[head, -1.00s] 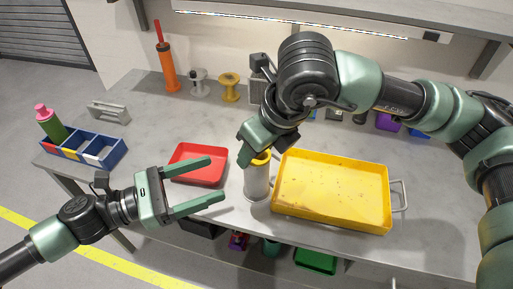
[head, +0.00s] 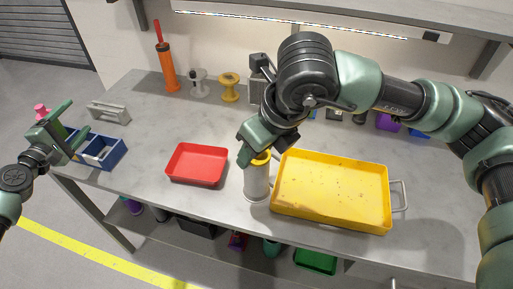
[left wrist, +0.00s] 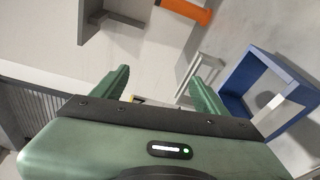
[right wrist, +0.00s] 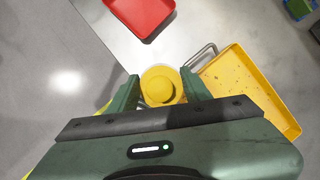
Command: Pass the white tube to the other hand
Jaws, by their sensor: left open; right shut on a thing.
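The white tube (head: 257,184) with a yellow top end stands upright near the front edge of the table in the head view. My right gripper (head: 252,155) is shut on its upper end from above. In the right wrist view the tube's yellow end (right wrist: 160,84) sits between the fingers. I cannot tell whether the tube's foot touches the table. My left gripper (head: 78,118) is open and empty at the far left, near the blue bin, well away from the tube. The left wrist view shows nothing between its fingers (left wrist: 160,77).
A red tray (head: 197,165) lies left of the tube, and a yellow tray (head: 331,220) lies close on its right. The blue bin (head: 113,158) sits at the table's left end. An orange cylinder (head: 166,72) and spools stand at the back. The table's middle is clear.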

